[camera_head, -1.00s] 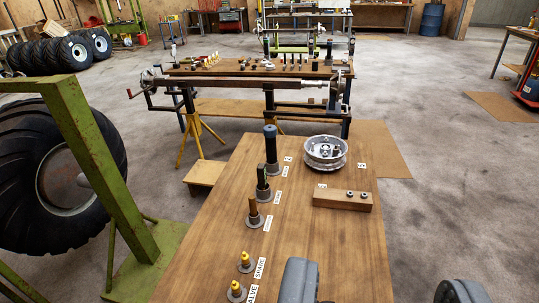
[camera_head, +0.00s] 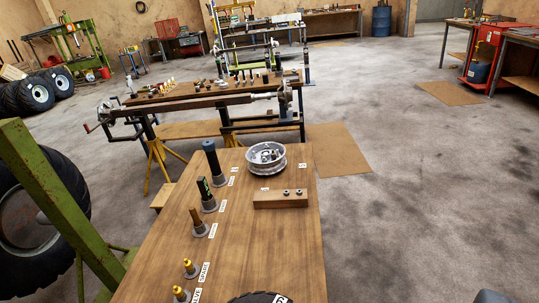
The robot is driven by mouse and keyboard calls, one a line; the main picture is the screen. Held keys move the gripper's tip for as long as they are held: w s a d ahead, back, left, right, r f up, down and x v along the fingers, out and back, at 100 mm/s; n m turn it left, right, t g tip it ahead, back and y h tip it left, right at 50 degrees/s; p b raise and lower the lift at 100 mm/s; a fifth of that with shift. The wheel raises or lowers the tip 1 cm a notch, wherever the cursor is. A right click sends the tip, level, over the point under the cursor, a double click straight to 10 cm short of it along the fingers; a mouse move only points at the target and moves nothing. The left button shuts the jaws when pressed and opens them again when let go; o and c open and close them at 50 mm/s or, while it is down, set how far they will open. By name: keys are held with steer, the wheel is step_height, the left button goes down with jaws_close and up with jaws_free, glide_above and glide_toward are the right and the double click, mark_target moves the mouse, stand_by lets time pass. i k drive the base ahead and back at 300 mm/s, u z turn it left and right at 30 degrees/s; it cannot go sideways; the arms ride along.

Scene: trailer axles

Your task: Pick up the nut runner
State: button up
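I cannot tell for sure which tool is the nut runner. On the wooden tabletop (camera_head: 254,228) a row of upright tools stands in round grey holders. At the far end is a tall dark blue-black one (camera_head: 211,160), then a black one with green marks (camera_head: 206,190), a brown-handled one (camera_head: 197,219), and two short yellow-topped ones (camera_head: 189,268) nearest. All stand apart from my gripper. A grey rounded part of my gripper (camera_head: 490,296) barely shows at the bottom right edge; its fingertips are out of sight.
A silver wheel hub (camera_head: 266,155) and a wooden block with two nuts (camera_head: 281,200) sit on the tabletop. A black round thing (camera_head: 262,298) is cut off at the bottom. A green frame (camera_head: 55,203) and big tyre stand left.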

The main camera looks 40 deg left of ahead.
mark_target(208, 146)
steer(key=z, duration=1)
steer(key=i, duration=2.85)
steer(key=u, duration=3.4)
steer(key=i, duration=0.95)
steer(key=z, duration=0.05)
